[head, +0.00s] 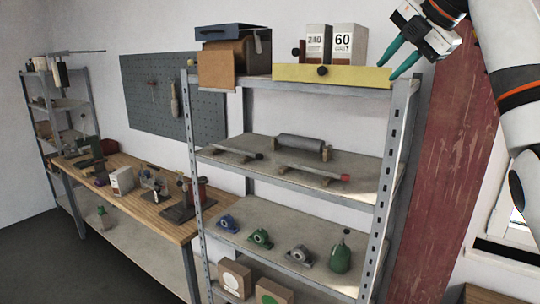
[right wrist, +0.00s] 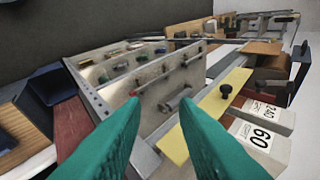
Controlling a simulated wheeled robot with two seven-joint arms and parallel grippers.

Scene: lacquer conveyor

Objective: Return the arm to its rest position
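My right arm (head: 505,70) comes in from the upper right in the head view, raised in front of a dark red panel. My right gripper (head: 389,66) has two teal fingers that stand apart with nothing between them. It is near the right end of the grey shelf unit (head: 385,165), about level with its top shelf. In the right wrist view both teal fingers (right wrist: 160,105) reach up from the bottom edge, apart and empty, with the shelf unit beyond them. My left gripper is not in view.
The top shelf holds a yellow board (head: 335,76) with a black knob, boxes marked 240 and 60 (head: 347,44), and a blue tray (head: 232,33). Lower shelves hold rollers (head: 302,142) and small machine parts. A wooden workbench (head: 150,205) stands left, the red panel (head: 450,170) right.

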